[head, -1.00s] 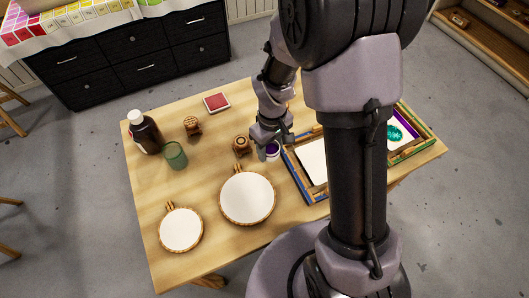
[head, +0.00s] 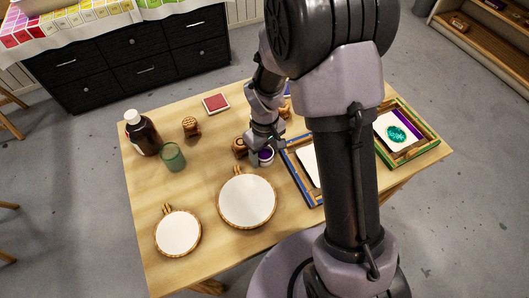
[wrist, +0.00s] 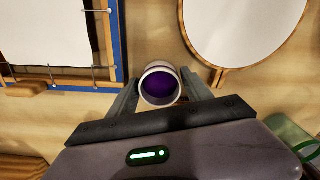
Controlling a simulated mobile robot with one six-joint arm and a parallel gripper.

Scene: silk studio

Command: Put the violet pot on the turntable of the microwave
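The violet pot (head: 266,158) is a small white cup with violet inside, near the middle of the table, just left of the blue-edged frame. My gripper (head: 262,146) is at the pot from above and partly covers it. In the wrist view the pot (wrist: 160,84) sits between my two fingers (wrist: 162,92), its round mouth toward the camera. The fingers lie close against both its sides and look shut on it. Whether its base touches the table is hidden. No microwave or turntable shows in either view.
A round hoop (head: 247,201) lies in front of the pot and a wooden stamp (head: 240,146) stands close left. The blue-edged frame (head: 294,168) is close right. A dark bottle (head: 143,135) and green cup (head: 173,157) stand at the left. My arm hides part of the table.

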